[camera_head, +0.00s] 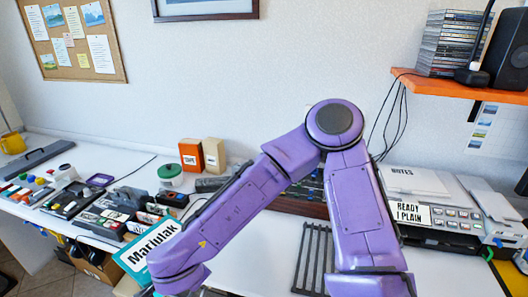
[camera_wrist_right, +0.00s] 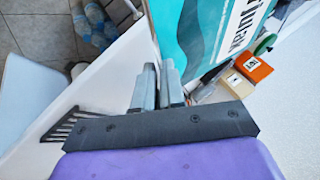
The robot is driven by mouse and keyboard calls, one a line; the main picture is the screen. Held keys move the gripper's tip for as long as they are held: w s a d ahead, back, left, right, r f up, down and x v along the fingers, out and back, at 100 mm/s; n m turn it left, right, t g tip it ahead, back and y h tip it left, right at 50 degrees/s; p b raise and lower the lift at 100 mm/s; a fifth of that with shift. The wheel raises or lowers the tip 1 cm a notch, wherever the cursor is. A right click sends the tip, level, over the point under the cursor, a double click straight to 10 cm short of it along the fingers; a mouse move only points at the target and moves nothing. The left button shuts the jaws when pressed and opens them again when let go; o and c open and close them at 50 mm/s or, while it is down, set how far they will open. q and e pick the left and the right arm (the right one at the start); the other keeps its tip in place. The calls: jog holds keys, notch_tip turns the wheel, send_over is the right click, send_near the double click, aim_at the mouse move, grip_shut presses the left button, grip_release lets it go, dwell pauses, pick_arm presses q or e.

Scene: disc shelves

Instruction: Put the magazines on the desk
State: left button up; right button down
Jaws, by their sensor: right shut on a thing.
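A teal and white magazine (camera_head: 148,252) printed "Mariulak" is tilted above the front edge of the white desk (camera_head: 262,262), at the lower left of the head view. In the right wrist view the magazine (camera_wrist_right: 205,28) stands large beyond the fingers. My right gripper (camera_wrist_right: 158,78) is shut on its near edge. In the head view my purple right arm reaches down-left to the magazine, and the fingers are hidden. My left gripper is in neither view.
A dark slatted rack (camera_head: 312,258) lies on the desk right of the magazine. Small devices (camera_head: 110,208) crowd the left side. Orange (camera_head: 191,155) and cream (camera_head: 214,154) boxes stand at the back. A grey machine (camera_head: 455,212) stands right, below an orange shelf (camera_head: 450,88).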

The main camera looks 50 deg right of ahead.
jog(key=s+d+r+m+g+h+b, duration=0.25)
jog(key=s+d+m+g, duration=0.4)
jog(key=d+m, duration=0.55)
jog(key=w+f+m, duration=0.1)
jog(key=w+f, duration=0.2)
jog(key=w, duration=0.1)
jog(key=w+a+f+m+g, duration=0.1)
jog(key=w+f, duration=0.2)
jog(key=w, duration=0.2)
jog(key=w+a+f+m, duration=0.1)
jog(key=w+f, duration=0.2)
jog(key=w, duration=0.2)
jog(key=shift+a+f+y+p, duration=0.15)
jog(key=shift+a+y+p, duration=0.1)
jog(key=shift+p, duration=0.05)
jog(key=f, duration=0.3)
jog(key=shift+w+f, duration=0.25)
jog(key=shift+f, duration=0.1)
jog(key=c, duration=1.2)
grip_release()
jog(key=shift+s, duration=0.1)
jog(key=shift+r, duration=0.1)
jog(key=v, duration=1.2)
jog(key=shift+a+b, duration=0.1)
jog(key=shift+b, duration=0.25)
